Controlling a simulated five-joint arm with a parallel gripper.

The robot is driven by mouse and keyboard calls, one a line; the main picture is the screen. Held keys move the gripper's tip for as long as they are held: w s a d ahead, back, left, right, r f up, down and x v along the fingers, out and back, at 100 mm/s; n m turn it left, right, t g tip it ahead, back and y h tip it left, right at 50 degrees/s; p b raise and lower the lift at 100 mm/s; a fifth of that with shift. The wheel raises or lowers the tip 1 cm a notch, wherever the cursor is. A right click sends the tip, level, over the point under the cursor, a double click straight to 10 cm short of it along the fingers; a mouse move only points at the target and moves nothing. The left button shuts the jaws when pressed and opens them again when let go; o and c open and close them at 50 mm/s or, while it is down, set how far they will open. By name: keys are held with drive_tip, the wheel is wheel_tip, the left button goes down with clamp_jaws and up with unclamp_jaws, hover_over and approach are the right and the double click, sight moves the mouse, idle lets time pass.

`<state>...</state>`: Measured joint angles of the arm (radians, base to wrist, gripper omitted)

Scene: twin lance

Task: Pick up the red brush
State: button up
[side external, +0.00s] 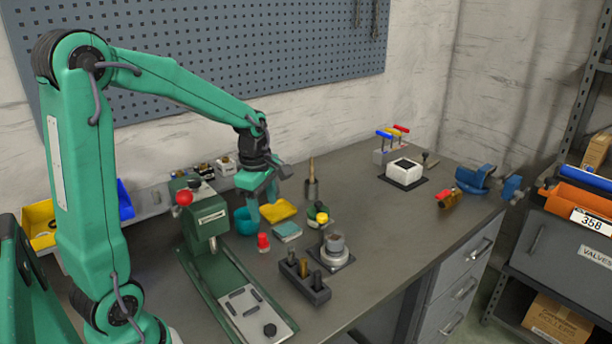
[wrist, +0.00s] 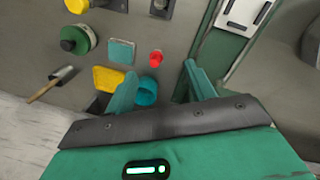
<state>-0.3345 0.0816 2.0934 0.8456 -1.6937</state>
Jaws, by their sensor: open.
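A small red piece with a pale base (side external: 263,242) stands on the bench beside the teal cup; it also shows as a round red top in the wrist view (wrist: 156,57). I cannot tell for sure that it is the red brush. Red-handled (side external: 400,128) and blue-handled items stand in a rack at the back right. My gripper (side external: 262,200) is open and empty above the bench. In the wrist view its fingers (wrist: 160,82) frame the teal cup (wrist: 147,92), and the red piece lies just beyond them.
A yellow item (side external: 280,210), a teal block (side external: 287,232) and a green and yellow round item (side external: 318,214) crowd nearby. A green press (side external: 205,222) stands close on the left. A dark block (side external: 305,282) holds several pegs.

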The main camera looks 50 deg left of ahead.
sight(262, 235)
drive_tip(key=a+f+n, duration=0.1)
drive_tip(key=f+n, duration=0.1)
drive_tip(key=w+a+f+n+g, duration=0.1)
drive_tip(key=a+f+n, duration=0.1)
drive_tip(key=n, duration=0.1)
drive_tip(key=w+a+f+n, duration=0.1)
drive_tip(key=a+f+n, duration=0.1)
drive_tip(key=f, duration=0.1)
drive_tip(key=shift+a+n, duration=0.2)
drive_tip(key=shift+n, duration=0.2)
drive_tip(key=shift+f, duration=1.25)
drive_tip(key=shift+d+f, duration=0.15)
drive_tip(key=shift+f, duration=2.4)
drive_tip(key=c, duration=1)
drive_tip(key=shift+r, duration=0.15)
